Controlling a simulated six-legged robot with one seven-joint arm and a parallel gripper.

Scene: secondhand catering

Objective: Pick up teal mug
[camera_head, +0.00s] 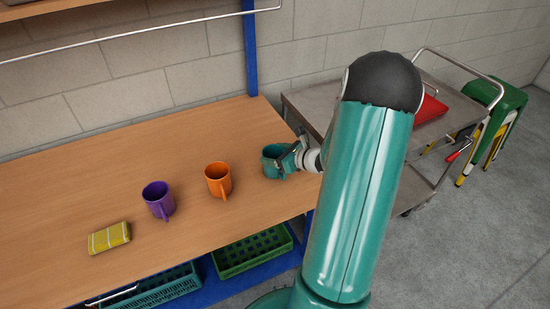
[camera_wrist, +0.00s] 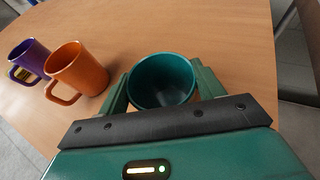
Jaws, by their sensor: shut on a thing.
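The teal mug (camera_head: 272,160) is upright at the right end of the wooden table, partly covered by my gripper (camera_head: 291,158) in the head view. In the wrist view the teal mug (camera_wrist: 161,82) sits between the two fingers of my gripper (camera_wrist: 162,88), with its open rim toward the camera. The fingers are shut on the mug from both sides. Its handle cannot be seen. The mug appears to be at table level; I cannot tell whether its base touches the table.
A metal cart (camera_head: 318,103) with a red item (camera_head: 431,108) stands at the right. Green crates (camera_head: 252,252) lie below.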

